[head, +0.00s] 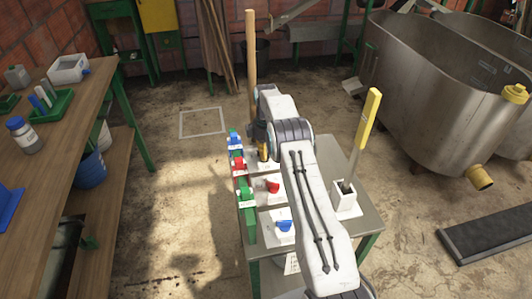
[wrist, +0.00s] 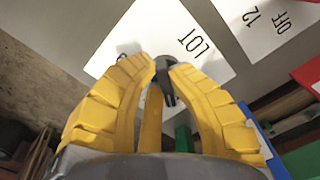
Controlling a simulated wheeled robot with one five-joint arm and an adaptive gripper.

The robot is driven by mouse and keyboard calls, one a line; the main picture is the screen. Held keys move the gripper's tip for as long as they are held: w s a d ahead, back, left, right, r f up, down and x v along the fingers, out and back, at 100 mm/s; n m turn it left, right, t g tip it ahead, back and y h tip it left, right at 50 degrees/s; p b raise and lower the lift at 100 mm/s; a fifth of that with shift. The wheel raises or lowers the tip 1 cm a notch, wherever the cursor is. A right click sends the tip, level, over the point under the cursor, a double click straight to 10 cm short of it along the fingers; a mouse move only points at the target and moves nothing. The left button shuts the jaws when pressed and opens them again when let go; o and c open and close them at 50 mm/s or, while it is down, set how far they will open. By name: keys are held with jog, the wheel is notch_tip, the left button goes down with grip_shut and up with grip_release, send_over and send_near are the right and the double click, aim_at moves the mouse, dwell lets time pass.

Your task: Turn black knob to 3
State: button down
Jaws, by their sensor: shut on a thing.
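The black knob (wrist: 167,82) sits on a white plate (wrist: 118,45) marked "LOT" in the wrist view. My gripper (wrist: 160,68) has its yellow fingers closed on the knob, one on each side. The fingers hide part of the knob and of the plate, and I cannot read which number the knob points to. In the head view, my gripper (head: 263,152) is at the far end of the small metal table, and my arm hides the black knob.
A red knob (head: 272,186) and a blue knob (head: 284,226) stand nearer on the same table (head: 262,246). Blue, red and green clamp-like pieces line its left edge. A wooden pole (head: 250,60) rises behind, and a yellow-handled tool (head: 368,118) stands in a white holder (head: 345,203) at right.

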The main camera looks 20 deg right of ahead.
dwell(0.4)
jog(key=c, duration=1.2)
grip_release()
notch_tip(320, 180, up, 6)
jog(key=shift+r, duration=0.75)
